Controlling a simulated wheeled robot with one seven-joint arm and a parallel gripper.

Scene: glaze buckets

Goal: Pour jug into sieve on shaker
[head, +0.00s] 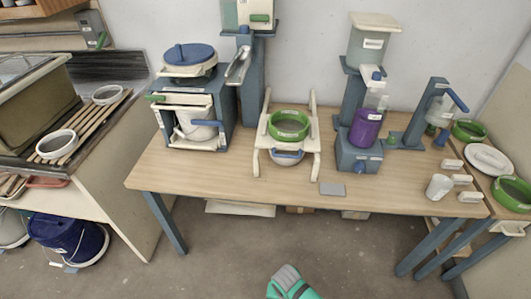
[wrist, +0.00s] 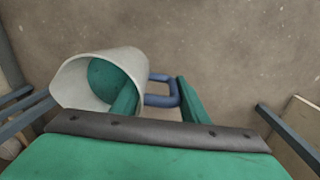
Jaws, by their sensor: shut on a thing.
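The jug (wrist: 70,80) is an off-white cup with a blue handle (wrist: 158,78) in the wrist view. Its mouth faces the camera, and a dark teal surface (wrist: 103,76) shows inside. My gripper (wrist: 158,98) has its teal fingers on either side of the handle and is shut on it. The near finger overlaps the jug's rim. In the head view only a teal part of my arm shows at the bottom edge; the jug is not visible there. A green-rimmed sieve (head: 289,122) sits on a cream frame (head: 262,140), apparently the shaker, with a blue-handled vessel (head: 287,156) beneath.
A blue cabinet (head: 222,93) stands left of the frame. A purple container (head: 365,129) on a blue stand (head: 357,160) is to its right. A pale cup (head: 438,187) and small labelled blocks stand at the table's right. Floor before the table (head: 200,165) is open.

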